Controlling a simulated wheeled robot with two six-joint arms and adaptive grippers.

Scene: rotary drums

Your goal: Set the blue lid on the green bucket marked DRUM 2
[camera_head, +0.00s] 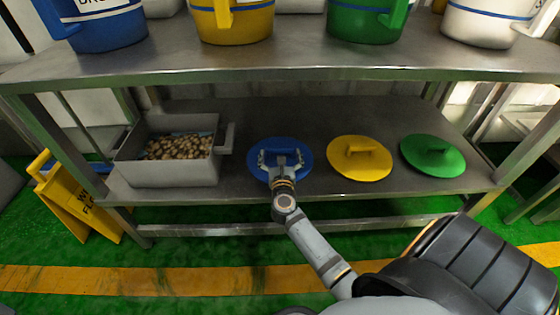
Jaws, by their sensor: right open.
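The blue lid (255,172) lies on the lower shelf of the steel table, between the grey bin and the yellow lid. My right gripper (281,157) is over the lid with its fingers spread, one to each side of the lid's middle. The lid's handle is mostly hidden by the gripper, and I cannot tell whether the fingers touch it. The green bucket (364,24) stands on the upper shelf, right of centre. Its top and most of its label are cut off, so its marking is not readable. My left gripper is out of view.
A yellow lid (345,168) and a green lid (433,165) lie to the right. A grey bin (165,174) of brown lumps is at left. Blue (110,32), yellow (233,28) and white (485,25) buckets stand above. The upper shelf's edge (280,74) overhangs the lids.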

